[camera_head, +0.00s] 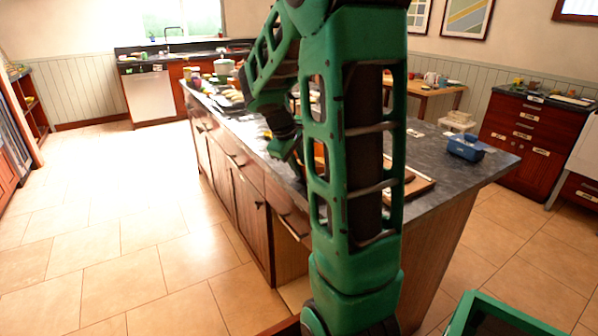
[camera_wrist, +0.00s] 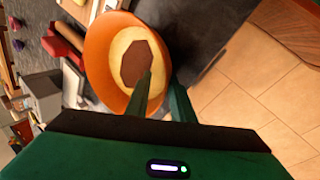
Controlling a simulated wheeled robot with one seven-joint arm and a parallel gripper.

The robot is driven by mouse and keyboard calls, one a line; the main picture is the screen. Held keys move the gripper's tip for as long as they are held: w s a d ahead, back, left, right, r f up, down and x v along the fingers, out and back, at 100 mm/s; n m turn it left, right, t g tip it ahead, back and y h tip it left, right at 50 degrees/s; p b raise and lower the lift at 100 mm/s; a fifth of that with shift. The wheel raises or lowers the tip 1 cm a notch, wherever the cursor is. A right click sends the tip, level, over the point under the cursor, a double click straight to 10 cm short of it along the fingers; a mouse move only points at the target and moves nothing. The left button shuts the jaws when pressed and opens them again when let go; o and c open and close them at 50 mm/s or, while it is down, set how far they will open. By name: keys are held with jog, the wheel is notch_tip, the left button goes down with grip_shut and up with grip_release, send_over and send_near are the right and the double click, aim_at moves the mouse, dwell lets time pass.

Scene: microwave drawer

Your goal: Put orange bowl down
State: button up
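The orange bowl (camera_wrist: 97,57) fills the upper middle of the wrist view, with a pale inside and a brown, many-sided patch at its bottom. My gripper (camera_wrist: 163,82) is at the bowl's right rim, one finger over the inside and the other outside. The bowl's wall lies between the fingers, and they look closed on it. The bowl's underside is hidden, so I cannot tell whether it touches the dark counter (camera_wrist: 205,30). In the head view my arm hides most of the gripper and bowl; a small orange patch (camera_head: 318,151) shows behind it.
The island counter (camera_head: 440,165) holds a blue container (camera_head: 465,147) near its right end and a board (camera_head: 415,184) near the arm. Several items crowd its far end. Open tiled floor (camera_head: 110,240) lies left of the island.

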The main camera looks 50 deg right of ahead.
jog(key=v, duration=1)
jog(key=s+a+f+m+y, duration=0.3)
jog(key=s+a+f, duration=0.2)
jog(key=s+a, duration=0.3)
jog(key=s+a+f+m+y, duration=0.2)
jog(key=s+a+f+m, duration=0.2)
jog(key=s+a, duration=0.4)
jog(key=s+f, duration=0.1)
jog(key=s, duration=0.4)
jog(key=shift+a+y, duration=0.15)
jog(key=shift+y, duration=0.25)
